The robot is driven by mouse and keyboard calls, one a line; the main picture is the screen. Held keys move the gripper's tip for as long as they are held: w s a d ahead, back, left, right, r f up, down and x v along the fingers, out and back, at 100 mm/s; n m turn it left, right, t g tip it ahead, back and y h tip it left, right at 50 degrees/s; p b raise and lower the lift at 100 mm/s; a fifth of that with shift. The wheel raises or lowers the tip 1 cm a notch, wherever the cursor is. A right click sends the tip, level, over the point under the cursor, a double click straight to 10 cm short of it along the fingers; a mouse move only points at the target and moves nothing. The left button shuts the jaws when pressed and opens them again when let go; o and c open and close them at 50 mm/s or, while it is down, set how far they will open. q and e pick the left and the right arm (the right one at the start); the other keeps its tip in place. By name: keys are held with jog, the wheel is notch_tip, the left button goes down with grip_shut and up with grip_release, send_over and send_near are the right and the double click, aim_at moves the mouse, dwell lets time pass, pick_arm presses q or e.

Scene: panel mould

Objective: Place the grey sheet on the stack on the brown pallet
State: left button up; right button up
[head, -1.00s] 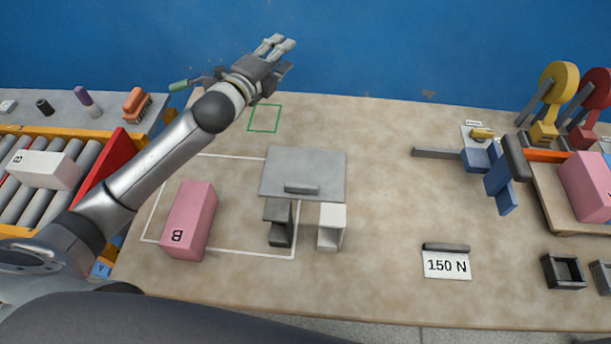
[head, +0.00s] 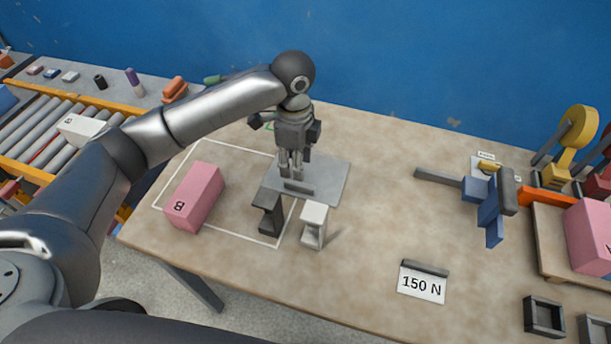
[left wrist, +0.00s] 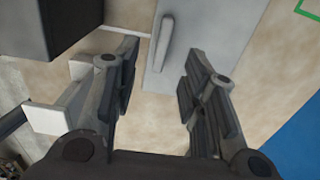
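The grey sheet (head: 332,178) lies left of centre on the table, with a raised bar handle (head: 299,187) on top. In the left wrist view the sheet (left wrist: 205,32) and its handle (left wrist: 165,43) show beyond the fingers. My left gripper (head: 291,174) points down over the sheet, just behind the handle. In the wrist view its fingers (left wrist: 162,62) are apart with nothing between them. The brown pallet (head: 548,255) is at the right, bearing a pink block (head: 592,240), cut off by the picture edge. My right gripper is not in view.
Dark grey (head: 268,212) and white (head: 314,225) stands are at the sheet's front edge. A pink block (head: 195,196) lies to the left. A blue clamp-like fixture (head: 483,195) is left of the pallet. A "150 N" sign (head: 422,283) stands in front. Mid-table is clear.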

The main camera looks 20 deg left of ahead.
aim_at(300, 183)
pick_arm(q)
notch_tip(300, 183, down, 3)
jog(key=shift+r, duration=0.15)
jog(key=shift+f, duration=0.55)
jog(key=f, duration=0.3)
jog(key=f+p, duration=0.1)
jog(key=f, duration=0.1)
jog(key=shift+w+d, duration=0.2)
jog(key=shift+d, duration=0.1)
jog(key=shift+r, duration=0.1)
jog(key=shift+c, duration=0.7)
grip_shut()
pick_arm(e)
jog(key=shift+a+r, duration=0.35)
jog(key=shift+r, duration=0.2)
